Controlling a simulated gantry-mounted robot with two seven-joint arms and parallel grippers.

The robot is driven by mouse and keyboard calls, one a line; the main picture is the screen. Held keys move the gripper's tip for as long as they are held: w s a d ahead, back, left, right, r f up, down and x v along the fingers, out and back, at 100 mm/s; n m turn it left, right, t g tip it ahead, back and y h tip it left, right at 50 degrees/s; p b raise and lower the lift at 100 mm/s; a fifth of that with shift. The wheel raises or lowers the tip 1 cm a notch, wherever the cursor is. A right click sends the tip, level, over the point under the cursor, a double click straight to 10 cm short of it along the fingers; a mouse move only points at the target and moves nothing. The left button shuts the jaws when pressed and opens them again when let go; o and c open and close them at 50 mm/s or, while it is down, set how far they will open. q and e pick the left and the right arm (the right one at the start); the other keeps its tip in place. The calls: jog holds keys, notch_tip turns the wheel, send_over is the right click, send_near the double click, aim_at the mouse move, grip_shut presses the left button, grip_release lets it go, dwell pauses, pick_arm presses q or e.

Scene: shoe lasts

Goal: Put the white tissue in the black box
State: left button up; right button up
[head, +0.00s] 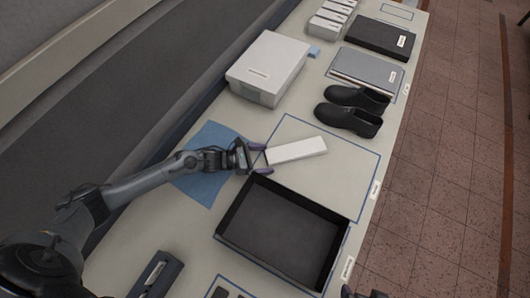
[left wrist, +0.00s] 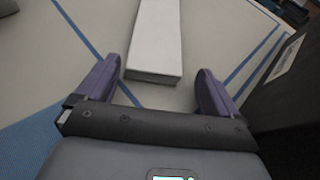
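The white tissue, a long flat white block (head: 297,150), lies on the table just behind the black box. In the left wrist view its near end (left wrist: 156,45) faces my fingers. The open black box (head: 284,230) stands in front of it and looks empty; its dark wall (left wrist: 288,100) also shows at the right in the left wrist view. My left gripper (head: 260,157) is open, with its purple fingers apart at the tissue's left end. In the left wrist view the left gripper (left wrist: 157,90) has nothing between its fingertips. Only a small part of my right gripper (head: 365,293) shows at the bottom edge.
A blue cloth (head: 208,186) lies under my left arm. A light grey lidded box (head: 269,68), black shoes (head: 350,110), a grey folder (head: 366,70) and a black case (head: 381,38) stand farther back. A dark stapler-like object (head: 156,275) lies at the front left.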

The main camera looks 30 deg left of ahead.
pick_arm(q)
jog(key=p+v, duration=0.4)
jog(key=v, duration=0.5)
jog(key=shift+s+a+r, duration=0.1)
jog(key=shift+a+r, duration=0.2)
jog(key=shift+o, duration=0.6)
jog(key=shift+s+a+r+p, duration=0.25)
jog(key=shift+s+a+p, duration=0.1)
jog(key=shift+s+a, duration=0.15)
jog(key=shift+w, duration=0.1)
